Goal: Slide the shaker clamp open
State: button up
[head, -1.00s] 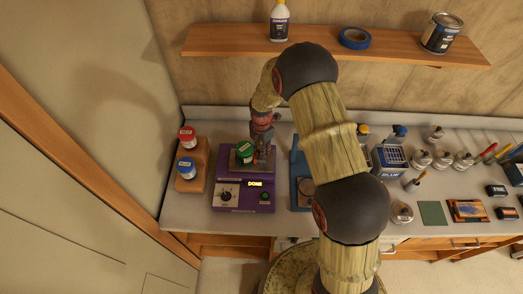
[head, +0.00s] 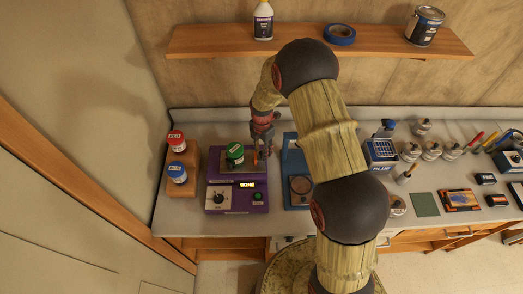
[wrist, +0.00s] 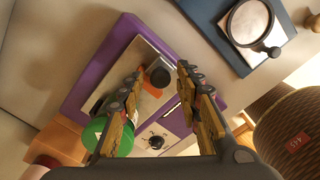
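The purple shaker (head: 226,200) stands on the bench with its display reading DONE. A green-lidded jar (head: 235,152) sits on its metal top plate; its lid also shows in the wrist view (wrist: 118,141). My gripper (head: 259,156) is over the plate's right side. In the wrist view my gripper (wrist: 161,72) is open and empty, with the knob between its fingertips in the picture. I cannot tell whether either finger touches it.
A wooden block (head: 184,184) with a red-lidded jar (head: 176,141) and a blue-lidded jar (head: 177,172) stands left of the shaker. A blue device (head: 297,170) with a round pan stands close on the right. A shelf (head: 295,42) runs above the bench.

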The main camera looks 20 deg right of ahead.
jog(key=shift+o, duration=0.2)
notch_tip(320, 180, up, 12)
dwell(0.6)
dwell(0.4)
jog(key=s+a+r+m+t+b, duration=0.1)
jog(key=s+m+t+b, duration=0.1)
jog(key=s+m+b, duration=0.9)
jog(key=s+a+r+m+t+b, duration=0.2)
jog(key=s+m+b, duration=1)
jog(key=s, duration=0.7)
jog(key=shift+r+t+b, duration=0.3)
jog(key=shift+t+b, duration=0.1)
jog(key=shift+t, duration=0.4)
